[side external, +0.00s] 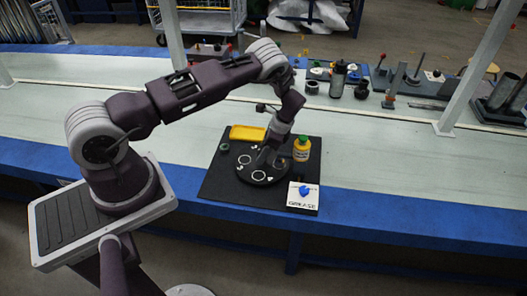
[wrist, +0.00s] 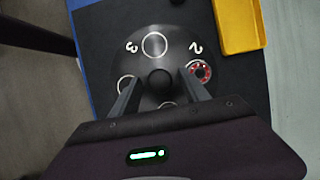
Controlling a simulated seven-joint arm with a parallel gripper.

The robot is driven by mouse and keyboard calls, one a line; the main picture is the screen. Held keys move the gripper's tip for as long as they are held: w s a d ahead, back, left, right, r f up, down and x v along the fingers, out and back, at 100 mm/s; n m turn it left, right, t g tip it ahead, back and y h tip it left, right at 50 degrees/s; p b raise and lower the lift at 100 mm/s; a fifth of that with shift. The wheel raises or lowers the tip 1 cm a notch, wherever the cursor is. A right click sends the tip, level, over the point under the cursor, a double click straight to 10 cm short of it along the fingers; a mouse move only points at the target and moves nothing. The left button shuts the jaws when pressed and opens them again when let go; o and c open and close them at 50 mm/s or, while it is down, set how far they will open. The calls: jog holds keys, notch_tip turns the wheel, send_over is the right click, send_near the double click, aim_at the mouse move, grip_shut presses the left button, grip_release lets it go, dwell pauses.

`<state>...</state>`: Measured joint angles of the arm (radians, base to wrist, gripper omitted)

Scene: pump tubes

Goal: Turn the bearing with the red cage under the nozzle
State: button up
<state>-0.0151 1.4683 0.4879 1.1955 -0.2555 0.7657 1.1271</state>
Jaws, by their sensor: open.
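The bearing with the red cage (wrist: 200,71) sits on the dark round turntable (wrist: 178,45), on the marked spot by the number 2, at the right in the wrist view. The turntable (side external: 243,177) also shows in the side view, with white rings and numbers. A dark round knob stands at its centre (wrist: 160,79). My gripper (wrist: 157,92) is open, with one finger on each side of the knob; I cannot tell whether they touch it. It also shows low over the turntable in the side view (side external: 266,158). I cannot make out the nozzle clearly.
A yellow tray (side external: 247,133) lies behind the turntable on the black mat (side external: 218,185). A yellow bottle with a green cap (side external: 301,150) stands at the right. A white GREASE card (side external: 303,196) with a blue shape is at the front right.

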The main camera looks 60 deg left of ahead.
grip_shut()
dwell(1.4)
